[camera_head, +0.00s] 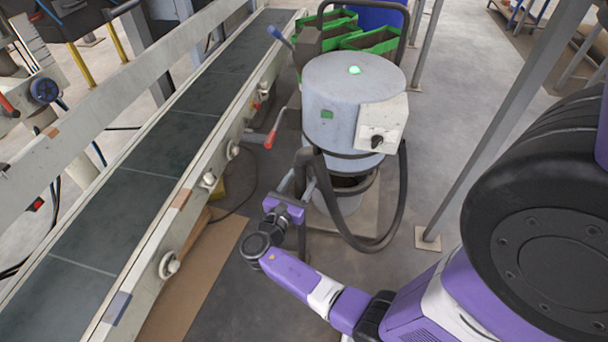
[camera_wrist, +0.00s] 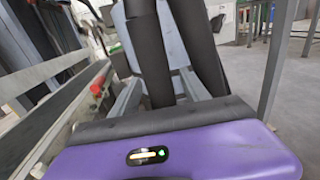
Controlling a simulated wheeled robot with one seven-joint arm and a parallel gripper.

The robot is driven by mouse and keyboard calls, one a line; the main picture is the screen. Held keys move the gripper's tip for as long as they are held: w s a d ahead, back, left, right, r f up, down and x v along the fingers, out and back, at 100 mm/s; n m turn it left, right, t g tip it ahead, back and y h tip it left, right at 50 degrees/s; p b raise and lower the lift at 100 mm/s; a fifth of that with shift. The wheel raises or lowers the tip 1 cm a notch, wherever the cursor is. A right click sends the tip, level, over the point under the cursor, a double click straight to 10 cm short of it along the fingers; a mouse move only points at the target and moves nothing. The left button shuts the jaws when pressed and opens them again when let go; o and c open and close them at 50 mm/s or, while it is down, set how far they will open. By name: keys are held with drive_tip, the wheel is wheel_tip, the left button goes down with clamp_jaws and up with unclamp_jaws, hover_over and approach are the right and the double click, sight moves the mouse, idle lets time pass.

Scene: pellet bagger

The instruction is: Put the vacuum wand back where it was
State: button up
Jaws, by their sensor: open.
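The vacuum (camera_head: 340,75) is a grey drum with a lit green light on its lid, standing beside the conveyor. A dark upright tube (camera_head: 303,165), apparently the vacuum wand's grip, stands at its near left side. In the wrist view this dark tube (camera_wrist: 147,60) rises between my fingers, with a second dark tube, likely the hose (camera_wrist: 197,45), beside it. My gripper (camera_head: 298,182) is open around the tube at the vacuum's side. The wand's lower end and any holder are hidden behind my gripper.
The conveyor (camera_head: 140,185) runs along the left, with a red-handled lever (camera_head: 273,130) sticking out near my gripper. A black hose (camera_head: 385,225) loops at the vacuum's right. A grey post (camera_head: 480,130) stands further right. Green bins (camera_head: 370,40) are behind.

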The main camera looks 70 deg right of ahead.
drive_tip(key=w+a, duration=0.1)
drive_tip(key=a, duration=0.8)
drive_tip(key=s+a+f+m+t+y, duration=0.2)
drive_tip(key=s+a+f+t+y, duration=0.25)
drive_tip(key=a+f+y, duration=0.35)
drive_tip(key=s+a+f+m+t+y, duration=0.2)
drive_tip(key=s+a+f+t+y, duration=0.25)
drive_tip(key=a, duration=0.65)
drive_tip(key=s+a+r+m+t+y, duration=0.3)
drive_tip(key=s+a+r+m, duration=0.15)
drive_tip(key=a+r, duration=0.25)
wheel_tip(320, 180, up, 22)
drive_tip(key=s+a+m+t+y, duration=0.1)
drive_tip(key=m+t+y, duration=0.1)
drive_tip(key=m+t, duration=0.3)
drive_tip(key=m, duration=0.3)
drive_tip(key=shift+s+a+r, duration=0.15)
drive_tip(key=shift+s+a, duration=0.15)
drive_tip(key=shift+a, duration=0.05)
drive_tip(key=shift+p, duration=0.35)
